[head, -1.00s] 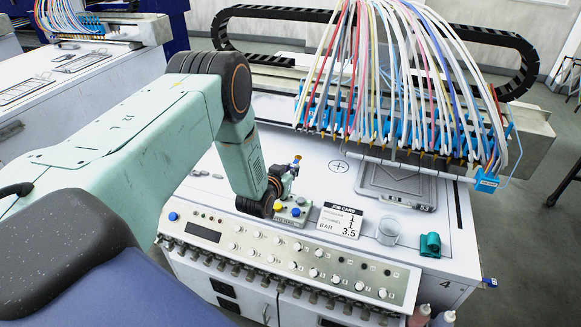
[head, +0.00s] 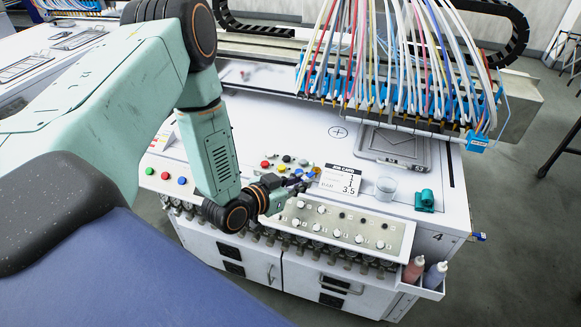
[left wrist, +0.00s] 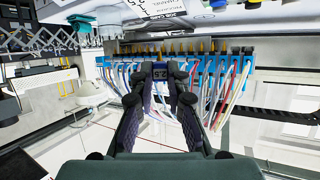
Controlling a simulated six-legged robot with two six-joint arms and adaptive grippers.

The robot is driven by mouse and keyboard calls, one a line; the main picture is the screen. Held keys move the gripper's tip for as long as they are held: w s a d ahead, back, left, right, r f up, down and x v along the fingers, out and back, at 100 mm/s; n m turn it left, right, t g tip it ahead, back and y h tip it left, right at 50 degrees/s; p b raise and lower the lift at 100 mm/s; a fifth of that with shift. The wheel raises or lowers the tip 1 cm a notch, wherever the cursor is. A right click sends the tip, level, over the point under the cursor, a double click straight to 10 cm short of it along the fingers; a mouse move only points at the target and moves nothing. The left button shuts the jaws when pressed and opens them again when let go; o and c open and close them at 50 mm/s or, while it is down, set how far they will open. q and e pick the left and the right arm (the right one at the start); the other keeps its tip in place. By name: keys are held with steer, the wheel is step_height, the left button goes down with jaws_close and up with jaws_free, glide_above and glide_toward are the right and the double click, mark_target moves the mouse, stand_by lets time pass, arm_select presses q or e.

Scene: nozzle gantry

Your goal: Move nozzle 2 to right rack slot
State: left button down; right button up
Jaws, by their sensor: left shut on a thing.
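My left gripper (head: 300,184) reaches in from the left, above the front of the machine's white top. It is shut on a small nozzle (head: 313,174) with an orange and blue end, just left of the job card. In the left wrist view the left gripper (left wrist: 160,72) has its fingertips together on a small dark piece with a pale label, too small to read surely. A low rack (head: 288,161) with several coloured caps stands just behind the gripper, partly hidden by the arm. I cannot tell its slots apart. My right gripper is not in view.
The gantry's blue nozzle row (head: 390,108) with bundled tubes hangs behind. A job card (head: 343,181), a clear beaker (head: 386,187) and a teal part (head: 425,200) stand to the right. A knob panel (head: 345,228) runs along the front edge. A grey tray (head: 392,146) lies behind.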

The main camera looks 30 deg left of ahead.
arm_select(q)
steer(key=s+d+m+h+b, duration=0.25)
steer(key=s+d+b, duration=0.25)
steer(key=s+d, duration=0.3)
step_height(320, 180, down, 13)
steer(key=s+d+h+b, duration=0.1)
steer(key=s+d+b, duration=0.1)
steer(key=b, duration=1.3)
steer(key=shift+g, duration=0.4)
